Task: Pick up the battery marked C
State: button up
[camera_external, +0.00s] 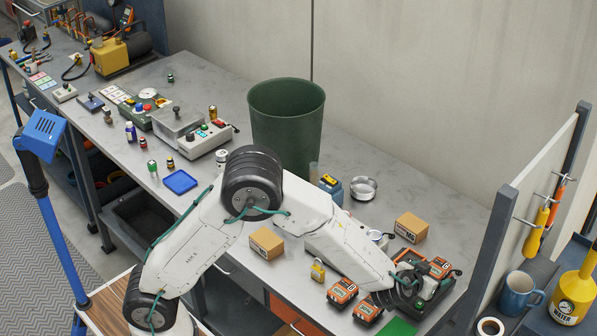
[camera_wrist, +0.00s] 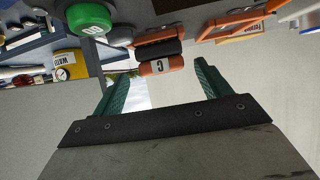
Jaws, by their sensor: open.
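In the wrist view an orange and black battery marked C (camera_wrist: 160,67) is in the gap between the tips of my gripper (camera_wrist: 158,78), a little beyond them. My gripper's green fingers are spread and hold nothing. In the external view the arm's end is over the right end of the bench, and the gripper (camera_external: 412,287) is partly hidden by my wrist. Two orange-black batteries (camera_external: 342,292) (camera_external: 367,312) lie left of it, and another (camera_external: 438,267) is just behind it. Their marks are too small to read there, so I cannot tell which is C.
A cardboard box (camera_external: 411,227) stands behind the gripper, and another (camera_external: 266,243) stands to the left. A brass padlock (camera_external: 318,271) lies left of the batteries. An upright panel (camera_external: 535,190) with hanging tools borders the bench's right end. A green bin (camera_external: 287,125) stands at the back.

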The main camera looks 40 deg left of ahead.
aim_at(435, 270)
jog(key=x, duration=0.5)
jog(key=shift+w+a+r, duration=0.1)
jog(key=shift+w+a, duration=0.05)
jog(key=c, duration=1.3)
jog(key=shift+r, duration=0.2)
